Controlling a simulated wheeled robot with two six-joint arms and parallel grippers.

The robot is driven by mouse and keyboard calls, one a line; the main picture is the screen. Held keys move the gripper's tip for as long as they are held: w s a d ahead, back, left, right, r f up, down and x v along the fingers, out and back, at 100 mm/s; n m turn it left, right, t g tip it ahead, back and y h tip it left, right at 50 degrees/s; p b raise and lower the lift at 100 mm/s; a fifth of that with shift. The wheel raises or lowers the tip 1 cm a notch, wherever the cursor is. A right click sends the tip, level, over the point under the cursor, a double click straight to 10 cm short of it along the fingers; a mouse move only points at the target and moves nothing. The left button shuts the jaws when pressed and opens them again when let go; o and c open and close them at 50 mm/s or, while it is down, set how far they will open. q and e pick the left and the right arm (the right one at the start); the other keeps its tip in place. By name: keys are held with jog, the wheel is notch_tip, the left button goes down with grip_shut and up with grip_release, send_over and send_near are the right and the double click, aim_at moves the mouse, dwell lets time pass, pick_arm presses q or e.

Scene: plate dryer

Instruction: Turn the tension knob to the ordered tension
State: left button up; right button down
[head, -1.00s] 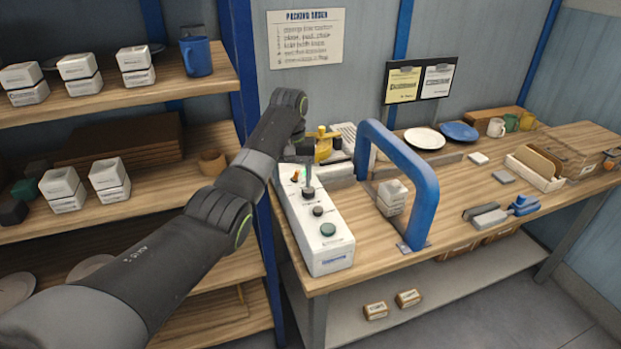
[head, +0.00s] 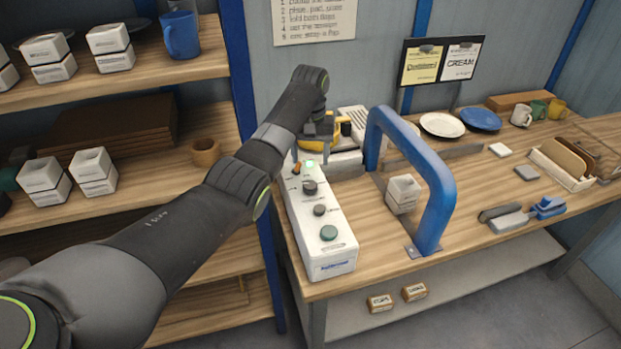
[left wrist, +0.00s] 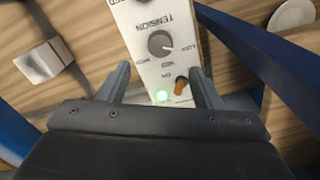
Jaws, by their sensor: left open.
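The tension knob (head: 310,187) is a dark round knob on top of the white control box (head: 333,262). In the left wrist view the tension knob (left wrist: 161,43) shows below the word TENSION, with LOW, MED and a third, hard-to-read mark around it. Its pale pointer line seems to face right, toward LOW, but is small. My left gripper (left wrist: 160,82) is open and empty, its fingers spread over the panel on the switch side of the knob, not around it. In the head view my left gripper (head: 319,128) is above the box's far end. My right gripper is not in view.
An orange switch (left wrist: 181,86) and a lit green lamp (left wrist: 162,96) lie between my fingers. A smaller knob (head: 319,210) and green button (head: 328,233) are on the box. A blue arch (head: 437,190) stands right of it. The order sheet (head: 315,20) is cropped and unreadable.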

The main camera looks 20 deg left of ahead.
aim_at(310, 184)
pick_arm(q)
notch_tip(310, 184, down, 8)
jog(key=shift+r+p, duration=0.1)
jog(key=shift+p, duration=0.25)
jog(key=shift+f, duration=0.6)
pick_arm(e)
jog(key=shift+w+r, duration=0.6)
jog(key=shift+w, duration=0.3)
pick_arm(q)
jog(key=c, duration=1)
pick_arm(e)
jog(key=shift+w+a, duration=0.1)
